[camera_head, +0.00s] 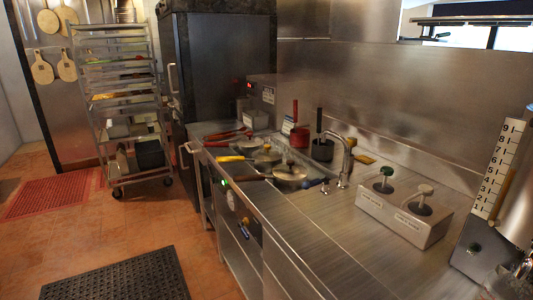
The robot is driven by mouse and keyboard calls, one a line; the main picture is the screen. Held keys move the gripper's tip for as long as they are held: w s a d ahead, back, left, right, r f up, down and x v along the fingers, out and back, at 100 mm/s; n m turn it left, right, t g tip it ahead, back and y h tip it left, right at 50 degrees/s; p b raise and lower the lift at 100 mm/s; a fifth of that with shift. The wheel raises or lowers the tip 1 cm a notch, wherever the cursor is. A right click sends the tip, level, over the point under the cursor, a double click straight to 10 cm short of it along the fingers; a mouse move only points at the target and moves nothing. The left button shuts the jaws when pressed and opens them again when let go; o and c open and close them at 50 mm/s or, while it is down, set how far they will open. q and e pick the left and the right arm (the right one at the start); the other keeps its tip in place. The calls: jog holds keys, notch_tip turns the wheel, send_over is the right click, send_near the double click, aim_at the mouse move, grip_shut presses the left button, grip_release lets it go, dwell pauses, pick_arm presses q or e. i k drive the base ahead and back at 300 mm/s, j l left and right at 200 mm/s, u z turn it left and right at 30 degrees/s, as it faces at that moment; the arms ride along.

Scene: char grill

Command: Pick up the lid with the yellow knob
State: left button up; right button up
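Several round metal pans or lids sit in a row on the left end of the steel counter. The middle one (267,156) has a yellow handle (231,158) reaching left over the counter edge. The nearest one (290,174) has a domed metal top and a dark brown handle (249,178). Red handles (226,135) lie at the far one. A small yellow piece (352,142) shows behind the faucet. At this size I cannot tell which piece is the lid with the yellow knob. Neither of my grippers is in view.
A faucet (347,158) rises beside the pans. Red (299,138) and black (322,150) pots stand behind. A two-pump dispenser box (405,216) stands to the right. The front counter (350,255) is clear. A wheeled rack (118,95) and black floor mat (120,279) are left.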

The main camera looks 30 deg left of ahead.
aim_at(268, 154)
jog(key=i+j, duration=0.15)
jog(key=j, duration=0.2)
jog(key=i+j, duration=0.1)
jog(key=j, duration=0.2)
jog(key=i+j, duration=0.15)
jog(key=j, duration=0.2)
jog(key=i+j, duration=0.15)
jog(key=j, duration=0.2)
jog(key=i+j, duration=0.1)
jog(key=j, duration=0.2)
